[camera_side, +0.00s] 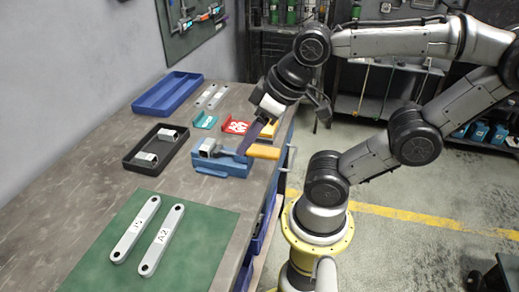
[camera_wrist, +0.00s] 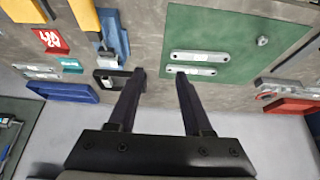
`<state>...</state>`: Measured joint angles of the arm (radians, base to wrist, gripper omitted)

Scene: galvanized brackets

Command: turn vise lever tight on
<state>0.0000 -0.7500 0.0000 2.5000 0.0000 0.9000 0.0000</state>
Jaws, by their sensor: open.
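The blue vise (camera_side: 222,163) stands near the bench's right edge in the side view, with a grey metal piece (camera_side: 207,147) at its left end. An orange bar (camera_side: 262,152), which looks like its lever, sticks out to the right. The wrist view shows the vise (camera_wrist: 118,32) and orange bar (camera_wrist: 85,15) at upper left. My gripper (camera_side: 283,137) is open and empty above the vise's right side; one dark finger overlaps the vise in the picture, and I cannot tell whether it touches. In the wrist view both fingertips (camera_wrist: 160,74) are wide apart with nothing between them.
A black tray with brackets (camera_side: 157,148), a blue tray (camera_side: 167,93), and teal (camera_side: 205,120) and red (camera_side: 236,127) trays surround the vise. A green mat (camera_side: 195,245) holds two grey links (camera_side: 134,228). A thin handle (camera_side: 290,157) shows at the bench's right edge.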

